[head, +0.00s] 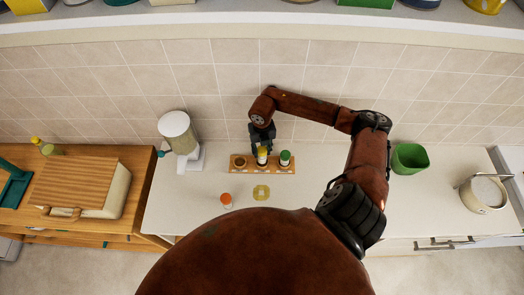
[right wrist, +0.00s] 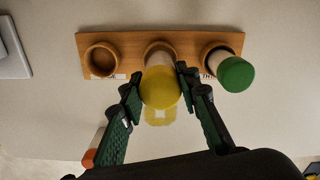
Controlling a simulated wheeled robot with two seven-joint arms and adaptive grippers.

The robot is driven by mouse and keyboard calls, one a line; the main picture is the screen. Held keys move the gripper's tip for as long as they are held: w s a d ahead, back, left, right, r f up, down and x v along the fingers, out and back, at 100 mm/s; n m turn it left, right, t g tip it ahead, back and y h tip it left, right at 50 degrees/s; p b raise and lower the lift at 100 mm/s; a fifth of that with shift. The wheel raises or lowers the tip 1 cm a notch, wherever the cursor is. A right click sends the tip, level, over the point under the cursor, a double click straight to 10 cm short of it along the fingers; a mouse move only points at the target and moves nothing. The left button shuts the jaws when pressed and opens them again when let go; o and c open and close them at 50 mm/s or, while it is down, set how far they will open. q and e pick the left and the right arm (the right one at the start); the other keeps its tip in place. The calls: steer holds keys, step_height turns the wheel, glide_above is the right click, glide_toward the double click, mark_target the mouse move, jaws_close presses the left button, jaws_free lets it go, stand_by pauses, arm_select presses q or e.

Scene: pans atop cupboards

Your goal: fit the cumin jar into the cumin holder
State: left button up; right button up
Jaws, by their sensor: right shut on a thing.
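The wooden spice rack (head: 250,169) stands on the counter near the tiled wall, with three round holders in a row. In the right wrist view the rack (right wrist: 125,43) has an empty left holder (right wrist: 103,61) and a green-capped jar (right wrist: 236,74) at the right holder. My right gripper (right wrist: 157,88) is shut on a yellow-capped jar (right wrist: 160,88), probably the cumin jar, at the middle holder (right wrist: 160,46). I cannot tell how deep the jar sits. Its label and the middle holder's label are hidden. My left gripper is not in view.
An orange-capped jar (head: 226,200) stands in front of the rack, beside a yellow patterned piece (head: 261,192) on the counter. A white dispenser (head: 177,135) is left of the rack. A green container (head: 409,158) and a pot (head: 483,193) are to the right.

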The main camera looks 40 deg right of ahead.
steer(key=shift+f+b, duration=1.45)
steer(key=shift+f, duration=0.3)
steer(key=o, duration=1.3)
steer(key=shift+c, duration=0.2)
steer(key=shift+r, duration=0.1)
step_height(320, 180, up, 12)
steer(key=shift+f, duration=0.1)
